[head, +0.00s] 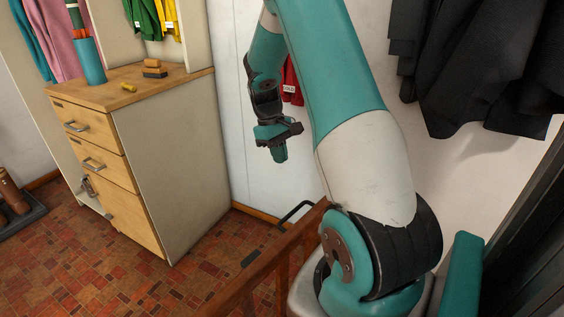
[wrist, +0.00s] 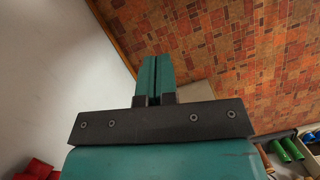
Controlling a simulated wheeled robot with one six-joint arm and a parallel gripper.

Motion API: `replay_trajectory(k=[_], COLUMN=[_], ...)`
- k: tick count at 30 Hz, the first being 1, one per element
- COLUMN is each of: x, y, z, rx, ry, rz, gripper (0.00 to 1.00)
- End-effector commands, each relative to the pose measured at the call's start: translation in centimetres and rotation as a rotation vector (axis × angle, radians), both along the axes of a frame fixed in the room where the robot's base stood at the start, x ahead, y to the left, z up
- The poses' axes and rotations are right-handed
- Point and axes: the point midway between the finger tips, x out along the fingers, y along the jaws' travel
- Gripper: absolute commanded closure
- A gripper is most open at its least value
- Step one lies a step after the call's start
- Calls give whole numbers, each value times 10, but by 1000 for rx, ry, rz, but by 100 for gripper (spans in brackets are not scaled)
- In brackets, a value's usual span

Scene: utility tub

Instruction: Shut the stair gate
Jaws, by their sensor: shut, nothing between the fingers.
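The brown wooden stair gate (head: 262,266) shows at the bottom middle of the head view, low in front of my arm's base. Its top rail runs from the bottom edge up to the right. A dark bent bar (head: 294,212) is by its far end; I cannot tell whether it is joined to the gate. Part of the gate is hidden behind my arm, and I cannot tell how far it stands open. My gripper (head: 279,155) points down near the white wall, above and apart from the gate. In the wrist view its fingers (wrist: 155,62) are together and empty.
A wooden-topped drawer cabinet (head: 165,175) stands left of my gripper, with a blue cup (head: 88,62) on it. Dark coats (head: 470,60) hang at right. The red tiled floor (head: 120,285) is clear in front of the cabinet. A boot tray (head: 22,222) is far left.

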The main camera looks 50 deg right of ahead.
Motion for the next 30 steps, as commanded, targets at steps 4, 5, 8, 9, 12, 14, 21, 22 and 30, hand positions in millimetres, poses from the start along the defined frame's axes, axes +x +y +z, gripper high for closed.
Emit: replay_trajectory(k=[4,5,8,9,12,14,21,22,30], x=[-8,-10,-16,-19,-25,-30,-60,-62,-66], y=[3,3,3,4,4,4,6,6,6], z=[-28,-35,-56,-64,-84,-92,-94,-95,-95], rx=[3,4,4,4,3,3,2,2,0], ry=[4,4,4,4,3,2,0,-1,-2], rz=[1,1,1,0,-1,-1,-2,-2,-1], gripper=[100,100,100,100,100,100,100,100,100])
